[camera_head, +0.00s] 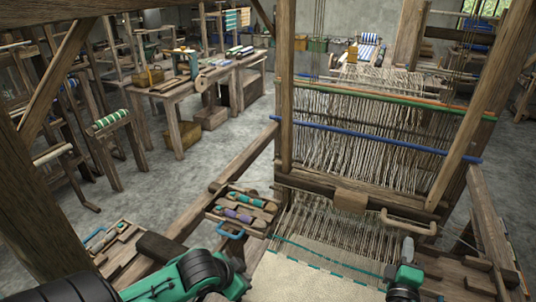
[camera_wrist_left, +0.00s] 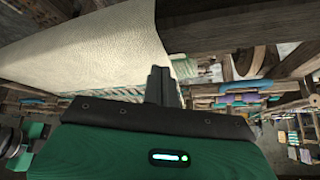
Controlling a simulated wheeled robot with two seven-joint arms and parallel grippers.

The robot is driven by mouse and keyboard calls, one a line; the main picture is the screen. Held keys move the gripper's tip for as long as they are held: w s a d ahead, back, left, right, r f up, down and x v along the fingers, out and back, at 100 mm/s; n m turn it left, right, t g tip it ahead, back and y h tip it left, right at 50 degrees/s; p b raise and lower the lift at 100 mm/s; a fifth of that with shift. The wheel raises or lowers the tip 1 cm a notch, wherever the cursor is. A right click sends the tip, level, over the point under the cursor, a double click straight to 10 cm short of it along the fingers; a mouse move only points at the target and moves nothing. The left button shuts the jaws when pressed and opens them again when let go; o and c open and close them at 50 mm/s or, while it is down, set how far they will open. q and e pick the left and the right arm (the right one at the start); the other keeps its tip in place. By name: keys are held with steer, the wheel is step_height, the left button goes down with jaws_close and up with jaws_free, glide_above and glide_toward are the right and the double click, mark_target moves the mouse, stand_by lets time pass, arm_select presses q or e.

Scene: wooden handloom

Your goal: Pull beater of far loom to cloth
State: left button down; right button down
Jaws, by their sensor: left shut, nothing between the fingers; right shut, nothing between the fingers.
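A large wooden loom stands in front of me. Its beater (camera_head: 350,198) is a wooden crossbeam with a lighter block at its middle and a curved wooden handle (camera_head: 408,223) to the right. Bare warp threads (camera_head: 335,235) run from the beater to the pale cloth (camera_head: 305,280), whose edge has a teal line. My left gripper (camera_head: 234,260) is left of the cloth. In the left wrist view its dark fingers (camera_wrist_left: 158,84) are together and empty beside the cloth (camera_wrist_left: 85,45). My right gripper (camera_head: 407,250) is at the cloth's right side, just below the handle, apparently apart from it.
A wooden tray (camera_head: 243,208) with coloured bobbins sits on the loom's left side, with another tray (camera_head: 105,245) further left. Upright posts and a blue bar (camera_head: 375,138) stand above the beater. A worktable (camera_head: 195,85) and another loom with striped cloth (camera_head: 366,40) stand behind.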

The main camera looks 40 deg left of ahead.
arm_select(q)
steer(key=w+a+r+n+g+y, duration=0.1)
steer(key=w+a+r+n, duration=0.25)
steer(key=a, duration=0.45)
steer(key=w+a+r+n+y, duration=0.15)
steer(key=a+r, duration=0.25)
steer(key=a, duration=0.4)
steer(key=x, duration=1)
steer(key=shift+w+g+h, duration=0.2)
steer(key=shift+g+h, duration=0.1)
steer(key=shift+h, duration=0.05)
steer(key=shift+r, duration=0.1)
